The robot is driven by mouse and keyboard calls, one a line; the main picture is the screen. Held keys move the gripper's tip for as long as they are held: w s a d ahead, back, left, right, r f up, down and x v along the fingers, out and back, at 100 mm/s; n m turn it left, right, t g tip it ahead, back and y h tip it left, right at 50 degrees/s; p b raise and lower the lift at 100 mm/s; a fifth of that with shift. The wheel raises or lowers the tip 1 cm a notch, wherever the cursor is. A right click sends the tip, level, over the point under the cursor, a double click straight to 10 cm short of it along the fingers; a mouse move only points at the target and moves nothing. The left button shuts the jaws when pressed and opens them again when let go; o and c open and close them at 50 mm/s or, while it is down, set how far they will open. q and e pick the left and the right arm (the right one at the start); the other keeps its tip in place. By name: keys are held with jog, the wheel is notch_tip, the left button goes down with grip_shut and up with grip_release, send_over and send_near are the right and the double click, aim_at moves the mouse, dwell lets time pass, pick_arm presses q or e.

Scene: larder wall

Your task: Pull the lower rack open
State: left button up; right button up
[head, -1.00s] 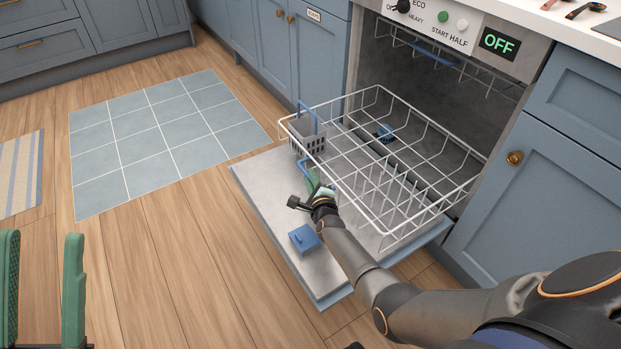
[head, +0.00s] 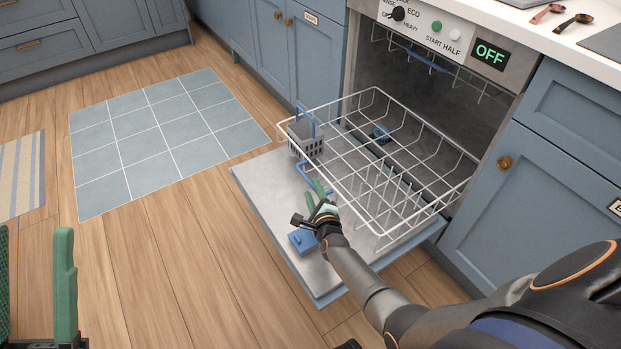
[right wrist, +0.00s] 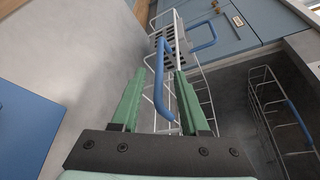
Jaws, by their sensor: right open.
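The lower rack (head: 400,160) is a white wire basket, standing partly out of the dishwasher over its open door (head: 262,185). Its blue handle (head: 305,178) is on the front side; in the right wrist view the handle (right wrist: 162,85) is a blue bar lying between the fingers in the picture. My right gripper (head: 318,193) is open at the rack's front, close to the handle; I cannot tell if they touch. Its green fingers also show in the right wrist view (right wrist: 160,75). My left gripper (head: 36,265) is at the bottom left, fingers apart, empty, partly cut off.
A grey cutlery basket (head: 305,138) with a blue handle sits in the rack's left corner. A blue block (head: 302,240) lies on the door's inner face. The upper rack (head: 445,70) is inside. Wooden floor (head: 165,260) left of the door is clear.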

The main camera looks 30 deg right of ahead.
jog(key=shift+p+v, duration=0.4)
jog(key=shift+v, duration=0.7)
